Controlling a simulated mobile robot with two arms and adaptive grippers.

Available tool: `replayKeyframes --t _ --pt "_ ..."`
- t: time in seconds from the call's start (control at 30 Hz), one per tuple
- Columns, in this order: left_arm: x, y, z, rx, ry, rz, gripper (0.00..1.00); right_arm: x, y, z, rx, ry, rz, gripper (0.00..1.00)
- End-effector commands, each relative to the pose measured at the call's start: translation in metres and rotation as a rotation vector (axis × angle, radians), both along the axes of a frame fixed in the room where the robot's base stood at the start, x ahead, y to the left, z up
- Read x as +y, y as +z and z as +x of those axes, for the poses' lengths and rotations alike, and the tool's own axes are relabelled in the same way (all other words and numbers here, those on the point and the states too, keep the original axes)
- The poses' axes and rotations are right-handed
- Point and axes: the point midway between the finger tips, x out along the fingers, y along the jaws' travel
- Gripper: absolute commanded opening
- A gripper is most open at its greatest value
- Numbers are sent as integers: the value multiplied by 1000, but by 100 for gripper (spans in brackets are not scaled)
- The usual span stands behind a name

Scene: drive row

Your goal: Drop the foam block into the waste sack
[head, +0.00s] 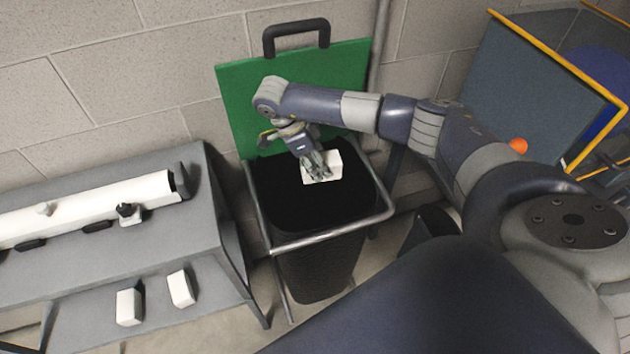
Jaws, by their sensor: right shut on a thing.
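The white foam block (334,166) is held in my right gripper (316,171), which is shut on it. Both are over the open mouth of the black waste sack (318,262). The fingers cover part of the block's left side. The sack hangs in a grey metal frame (335,234), with a raised green lid (238,103) behind it. I cannot tell exactly how high the block is above the rim. My left gripper is not in view.
A grey bench (190,232) at left carries a long white part (90,208). Two white blocks (128,307) (181,289) lie on its lower shelf. A blue-grey panel with a yellow edge (545,55) stands at upper right, with an orange ball (518,146) in front. A block wall closes the back.

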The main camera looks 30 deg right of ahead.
Motion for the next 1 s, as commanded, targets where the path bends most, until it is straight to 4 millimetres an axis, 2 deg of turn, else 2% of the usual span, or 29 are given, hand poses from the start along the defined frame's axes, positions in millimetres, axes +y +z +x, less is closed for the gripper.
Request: replayKeyframes --t 0.03,0.3,0.67,0.7,0.77,1.0 --pt "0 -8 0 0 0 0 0 0 -10 0 1 1 0 29" --pt "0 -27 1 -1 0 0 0 0 -40 0 1 1 -1 29" --pt "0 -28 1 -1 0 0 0 0 -44 0 -1 1 0 29" --pt "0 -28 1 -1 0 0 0 0 -44 0 -1 1 0 54" --pt "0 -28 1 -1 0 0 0 0 -44 0 -1 1 0 68" --pt "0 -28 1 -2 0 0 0 0 -44 0 -1 1 0 69"
